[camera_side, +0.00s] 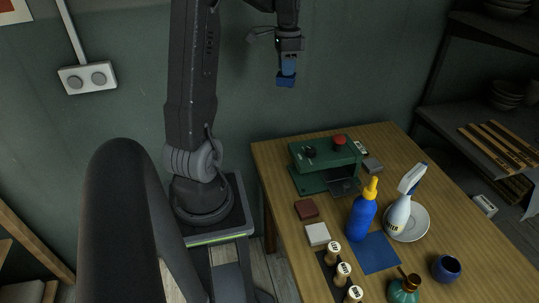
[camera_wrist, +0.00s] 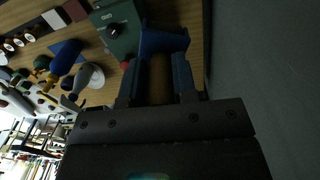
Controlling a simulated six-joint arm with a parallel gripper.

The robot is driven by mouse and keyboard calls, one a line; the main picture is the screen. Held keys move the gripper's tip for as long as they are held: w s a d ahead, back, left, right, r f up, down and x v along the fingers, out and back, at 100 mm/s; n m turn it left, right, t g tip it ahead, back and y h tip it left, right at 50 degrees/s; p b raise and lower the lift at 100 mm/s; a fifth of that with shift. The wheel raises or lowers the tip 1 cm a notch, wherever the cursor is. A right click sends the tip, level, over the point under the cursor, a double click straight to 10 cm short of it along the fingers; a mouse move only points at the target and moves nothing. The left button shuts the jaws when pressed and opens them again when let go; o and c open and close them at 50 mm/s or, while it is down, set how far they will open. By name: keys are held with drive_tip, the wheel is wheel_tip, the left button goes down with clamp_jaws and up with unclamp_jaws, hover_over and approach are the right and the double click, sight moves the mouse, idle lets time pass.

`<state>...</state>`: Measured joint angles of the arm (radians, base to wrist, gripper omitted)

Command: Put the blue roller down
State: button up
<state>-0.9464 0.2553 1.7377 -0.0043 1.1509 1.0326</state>
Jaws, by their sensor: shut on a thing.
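My gripper (camera_side: 288,62) hangs high in the air in front of the green wall, above and left of the table's back edge. It points down and is shut on the blue roller (camera_side: 286,81), which shows as a small dark blue piece below the fingers. In the wrist view the roller (camera_wrist: 163,40) is a blue shape at the tips of my gripper (camera_wrist: 158,75). A dark brown strip shows between the fingers; I cannot tell whether it is part of the roller or the table behind. The roller touches nothing below it.
A flat blue mat (camera_side: 376,253) looks bare.

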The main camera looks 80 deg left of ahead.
drive_tip(key=s+a+n, duration=0.1)
drive_tip(key=s+a, duration=0.1)
drive_tip(key=s, duration=0.3)
drive_tip(key=f, duration=2.8)
drive_tip(key=shift+w, duration=0.25)
drive_tip(key=shift+f, duration=0.2)
